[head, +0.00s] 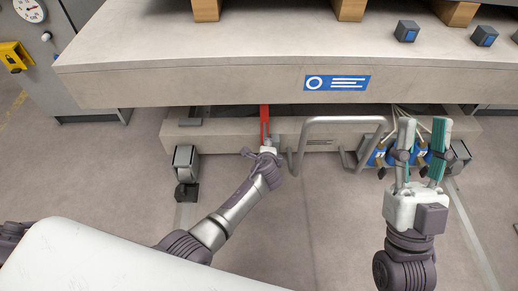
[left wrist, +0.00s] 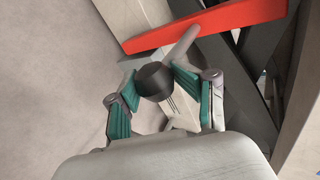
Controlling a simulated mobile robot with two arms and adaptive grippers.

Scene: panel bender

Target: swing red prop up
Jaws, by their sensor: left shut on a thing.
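The red prop (head: 264,118) shows in the head view as a narrow upright bar under the table's front edge. In the left wrist view the red prop (left wrist: 205,27) is a slanted red bar across the top. A dark round knob (left wrist: 153,80) with a grey rod meets the bar. My left gripper (head: 267,150) is at the prop's lower end. In the left wrist view its fingers (left wrist: 165,100) are on either side of the knob, shut on it. My right gripper (head: 424,135) points up with its fingers apart and empty.
A thick table (head: 200,80) with a blue label overhangs the prop. A grey tubular handle (head: 345,120) stands right of my left gripper. Blue parts with cables (head: 382,153) are behind my right gripper. A caster (head: 186,165) is at left. The floor in front is clear.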

